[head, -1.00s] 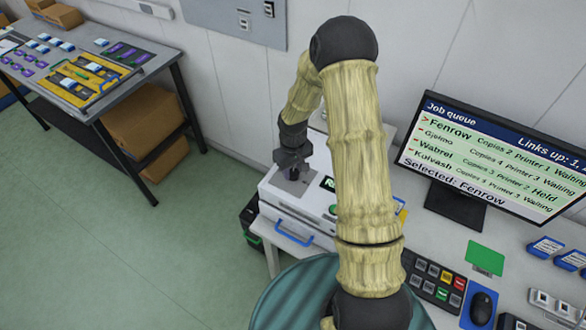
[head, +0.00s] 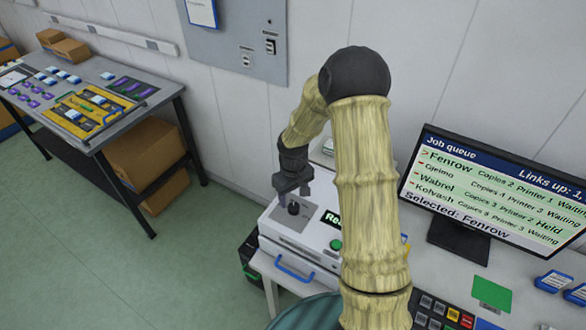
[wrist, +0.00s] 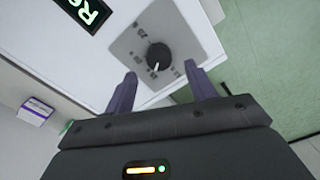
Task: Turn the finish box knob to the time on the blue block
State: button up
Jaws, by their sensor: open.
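The finish box is a white box (head: 283,254) with a blue front handle, a display partly reading "Re" and a green button. Its black knob (head: 294,208) sits on a grey dial plate. In the wrist view the knob (wrist: 158,56) has a white pointer mark, and the dial labels are too small to read. My gripper (head: 293,191) is open and empty just above the knob. Its fingertips (wrist: 160,70) show on either side of the knob, apart from it. Blue-and-white blocks (head: 553,281) lie at the right; I cannot read any time on them.
A monitor (head: 490,190) with a job queue stands right of the box. A keypad (head: 440,312) and a green card (head: 492,293) lie before it. A side table (head: 150,100) with trays stands at the left. Green floor (head: 90,240) is open between.

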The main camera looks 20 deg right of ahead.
aim_at(293, 206)
notch_tip(293, 206, up, 13)
jog(key=b, duration=0.2)
jog(key=shift+r, duration=0.2)
jog(key=shift+s, duration=0.1)
jog(key=s+m+t, duration=0.2)
jog(key=s+m, duration=0.1)
jog(key=s, duration=1.4)
jog(key=shift+s+f+m+t, duration=0.2)
jog(key=shift+m+t, duration=0.1)
jog(key=shift+m, duration=0.1)
